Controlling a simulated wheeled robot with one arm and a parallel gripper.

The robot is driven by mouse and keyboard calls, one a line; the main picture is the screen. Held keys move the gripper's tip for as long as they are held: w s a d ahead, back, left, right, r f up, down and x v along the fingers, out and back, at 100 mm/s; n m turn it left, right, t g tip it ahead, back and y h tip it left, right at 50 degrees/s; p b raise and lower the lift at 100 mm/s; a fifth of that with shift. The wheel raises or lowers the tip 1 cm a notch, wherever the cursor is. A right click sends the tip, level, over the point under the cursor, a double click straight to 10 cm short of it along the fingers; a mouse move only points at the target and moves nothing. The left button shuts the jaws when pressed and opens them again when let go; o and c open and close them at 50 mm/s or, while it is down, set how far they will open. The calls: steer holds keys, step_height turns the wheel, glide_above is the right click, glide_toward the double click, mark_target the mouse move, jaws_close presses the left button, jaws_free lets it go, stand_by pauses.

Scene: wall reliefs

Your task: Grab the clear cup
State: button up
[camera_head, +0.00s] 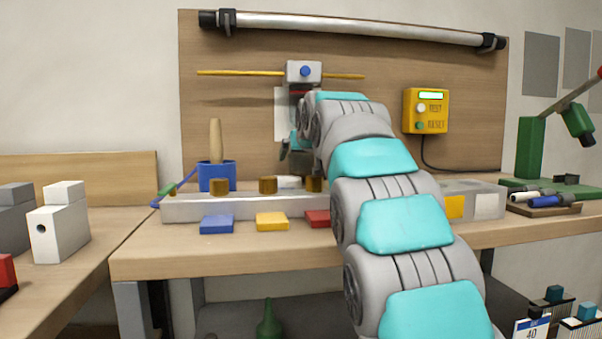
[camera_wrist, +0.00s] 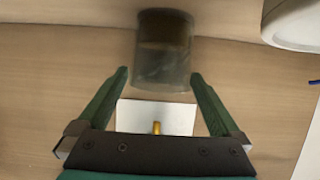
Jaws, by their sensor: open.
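In the wrist view, a see-through greyish cup (camera_wrist: 163,62) with a brown band in its upper part is at the top middle. My gripper (camera_wrist: 160,76) is open, its two green fingers spread wide on either side of the cup's lower end. The fingers do not appear to touch the cup. In the head view my gripper (camera_head: 288,152) is partly visible in front of the wooden backboard, above the workbench.
A grey rail (camera_head: 265,208) with brown cylinders runs along the bench. A blue holder (camera_head: 217,183) stands left of my gripper. A yellow box (camera_head: 425,111) hangs on the right of the backboard. A white card (camera_wrist: 155,117) and a rounded white object (camera_wrist: 294,25) show in the wrist view.

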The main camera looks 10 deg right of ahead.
steer(key=c, duration=1.4)
steer(key=shift+r, duration=0.1)
